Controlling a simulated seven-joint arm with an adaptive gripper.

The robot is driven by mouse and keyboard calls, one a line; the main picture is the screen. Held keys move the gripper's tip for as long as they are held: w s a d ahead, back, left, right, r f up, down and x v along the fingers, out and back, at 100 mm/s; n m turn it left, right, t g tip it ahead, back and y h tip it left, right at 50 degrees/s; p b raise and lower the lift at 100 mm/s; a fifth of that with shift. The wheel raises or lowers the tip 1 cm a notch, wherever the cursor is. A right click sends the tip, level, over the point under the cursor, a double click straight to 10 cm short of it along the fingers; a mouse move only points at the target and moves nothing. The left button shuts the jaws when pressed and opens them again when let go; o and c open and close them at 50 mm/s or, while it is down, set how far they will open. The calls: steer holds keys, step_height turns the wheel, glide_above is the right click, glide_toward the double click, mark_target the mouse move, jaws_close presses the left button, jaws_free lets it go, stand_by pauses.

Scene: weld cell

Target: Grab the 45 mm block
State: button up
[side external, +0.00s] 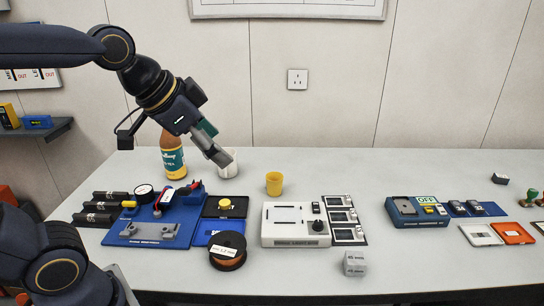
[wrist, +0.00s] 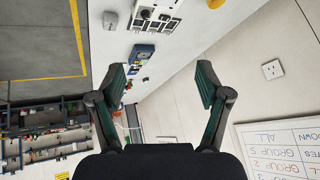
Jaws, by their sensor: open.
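The 45 mm block (side external: 355,263) is a small light grey cube with printed lettering, standing on the bench near its front edge, right of the white control box. In the wrist view a grey block (wrist: 110,20), which looks like the same one, shows at the top left. My gripper (side external: 216,155) is high above the back left of the bench, well apart from the block. In the wrist view my gripper (wrist: 161,79) has its two fingers wide apart with nothing between them.
A white control box (side external: 295,224), a wire spool (side external: 228,250), a yellow cup (side external: 274,184) and a blue tray (side external: 155,225) with tools stand on the bench. A bottle (side external: 172,154) stands behind. The bench right of the block is clear.

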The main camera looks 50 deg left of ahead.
steer(key=w+d+m, duration=0.3)
steer(key=w+d, duration=0.1)
steer(key=w, duration=0.4)
steer(key=m+g+h, duration=0.3)
steer(key=g, duration=0.2)
glide_above(354, 257)
steer(key=s+a, duration=0.4)
step_height(354, 257, down, 19)
steer(key=x, duration=0.9)
steer(key=shift+w+d+f, duration=0.25)
steer(key=shift+t, duration=0.3)
steer(key=x, duration=0.5)
steer(key=shift+w+f, duration=0.3)
steer(key=shift+f, duration=0.05)
steer(key=shift+r, duration=0.1)
steer(key=c, duration=1.4)
steer(key=shift+c, duration=0.2)
